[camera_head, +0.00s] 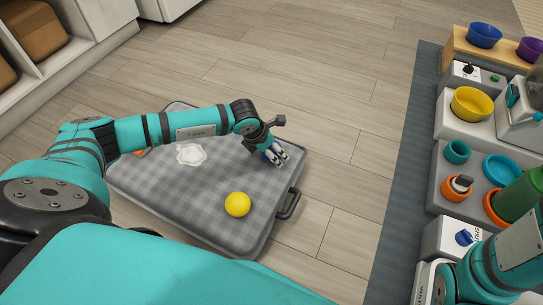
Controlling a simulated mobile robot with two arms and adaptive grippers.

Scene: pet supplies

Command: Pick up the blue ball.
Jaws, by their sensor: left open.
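The blue ball (268,154) is at the far right part of the grey checked pet bed (200,218) on the floor. Most of it is hidden behind my left gripper (283,164). My left arm reaches across the bed from the left, and its gripper is open with the fingers pointing down at the ball. I cannot tell whether the fingers touch it. My right arm shows at the lower right, but its gripper is out of view.
An orange item (139,152) is partly hidden behind my left arm. Bowls, including a yellow bowl (471,103), stand on the right. Wooden floor (340,90) is clear beyond the bed.

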